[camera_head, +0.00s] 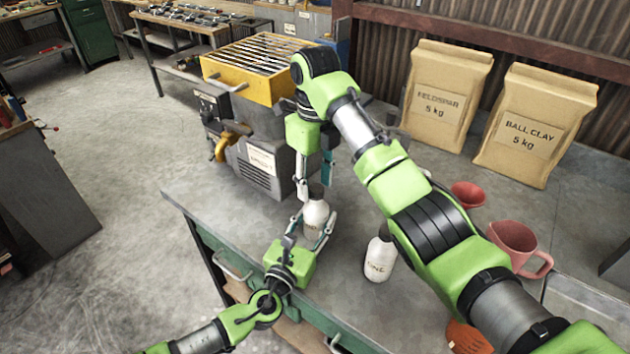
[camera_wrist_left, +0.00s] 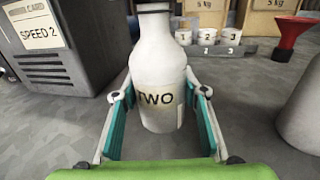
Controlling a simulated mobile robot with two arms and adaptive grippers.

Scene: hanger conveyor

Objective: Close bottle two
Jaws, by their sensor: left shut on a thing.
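Bottle two (camera_head: 316,214) stands upright on the workbench, white with a dark top in the head view. The left wrist view shows its body (camera_wrist_left: 158,75) labelled "TWO", with its top cut off by the frame. My left gripper (camera_head: 306,232) is shut on its body, one finger on each side. My right gripper (camera_head: 315,186) points down from above, with its fingertips on either side of the dark top. Whether they touch it is too small to tell. A second white bottle (camera_head: 380,256) with a dark cap, label ending in "NE", stands to the right.
A grey machine (camera_head: 262,160) stands close behind and left of the bottle. The bench front edge is near my left gripper.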

